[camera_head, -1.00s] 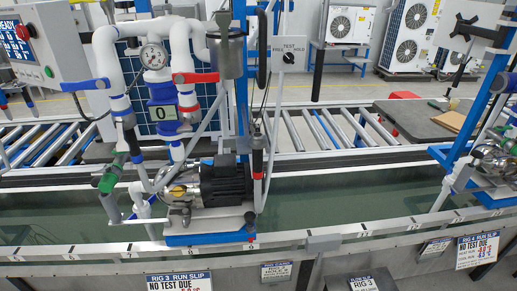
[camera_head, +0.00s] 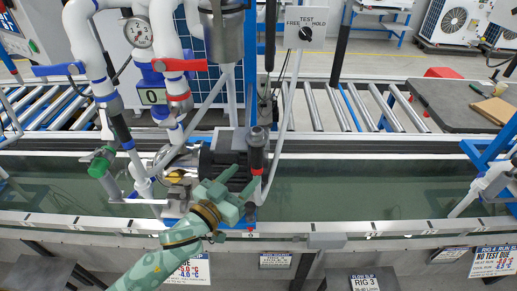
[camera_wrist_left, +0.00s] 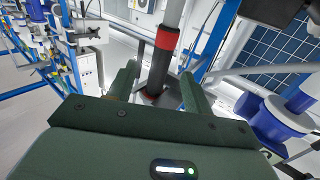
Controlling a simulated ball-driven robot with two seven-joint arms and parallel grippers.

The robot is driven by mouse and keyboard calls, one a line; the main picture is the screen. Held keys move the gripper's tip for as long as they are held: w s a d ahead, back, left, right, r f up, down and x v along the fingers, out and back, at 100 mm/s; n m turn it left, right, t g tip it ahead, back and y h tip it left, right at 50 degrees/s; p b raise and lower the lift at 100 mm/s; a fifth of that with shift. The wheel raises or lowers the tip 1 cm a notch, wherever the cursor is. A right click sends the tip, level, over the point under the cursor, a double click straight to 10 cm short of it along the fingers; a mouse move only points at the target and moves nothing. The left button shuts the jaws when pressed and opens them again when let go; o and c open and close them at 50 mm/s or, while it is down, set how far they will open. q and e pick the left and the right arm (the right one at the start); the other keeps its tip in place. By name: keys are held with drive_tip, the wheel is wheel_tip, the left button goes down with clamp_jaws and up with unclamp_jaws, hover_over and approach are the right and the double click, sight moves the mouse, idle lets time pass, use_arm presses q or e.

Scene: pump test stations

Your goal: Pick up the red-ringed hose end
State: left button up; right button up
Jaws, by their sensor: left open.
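The red-ringed hose end hangs upright beside the pump rig in the head view, with a dark grip (camera_head: 257,150) on its upper part and its red ring low down near my fingers. In the left wrist view its red ring (camera_wrist_left: 166,39) shows clearly, with a grey length above and a black length below. My left gripper (camera_head: 239,180) is open, just left of and in front of the hose end. In the left wrist view, the gripper (camera_wrist_left: 158,78) has the hose showing in the gap between its fingers; I cannot tell whether they touch it. My right gripper is not in view.
The black pump (camera_head: 220,160) and white pipes stand close behind my left gripper. A TEST switch box (camera_head: 306,32) is above right. The water trough (camera_head: 370,186) runs across, with a metal front rail (camera_head: 400,228). Room is free to the right of the hose.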

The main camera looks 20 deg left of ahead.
sight(254, 164)
use_arm(q)
drive_tip(key=x, duration=0.7)
drive_tip(key=shift+w+a, duration=0.15)
drive_tip(key=shift+w, duration=0.05)
drive_tip(key=shift+s, duration=0.1)
drive_tip(key=shift+c, duration=0.3)
clamp_jaws()
